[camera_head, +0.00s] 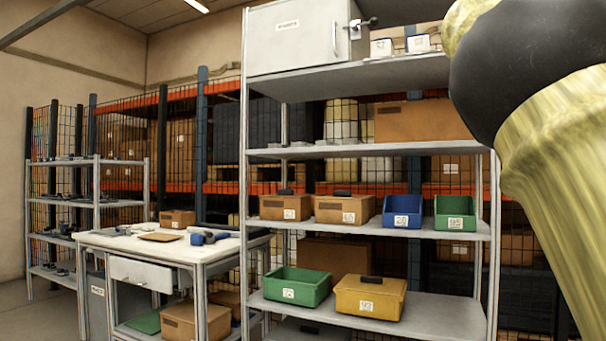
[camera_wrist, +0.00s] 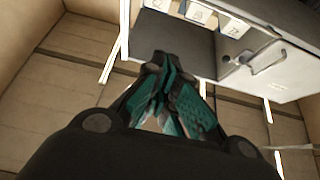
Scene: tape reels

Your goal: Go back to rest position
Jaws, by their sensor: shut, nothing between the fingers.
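My gripper (camera_wrist: 163,68) shows in the wrist view, with dark links and teal finger pads. Its fingers are together and nothing is between them. Beyond the fingertips is the top of the shelf unit, with the underside of its top board (camera_wrist: 178,40) and a grey cabinet (camera_wrist: 268,58). In the head view my arm fills the upper right, and the gripper is out of that picture.
The shelf unit (camera_head: 365,147) holds blue, green, yellow and brown bins. The grey cabinet (camera_head: 297,37) stands on its top board. A white workbench (camera_head: 120,240) with small items stands to the left. Another rack (camera_head: 95,200) is behind it. Some floor (camera_head: 45,318) is clear at lower left.

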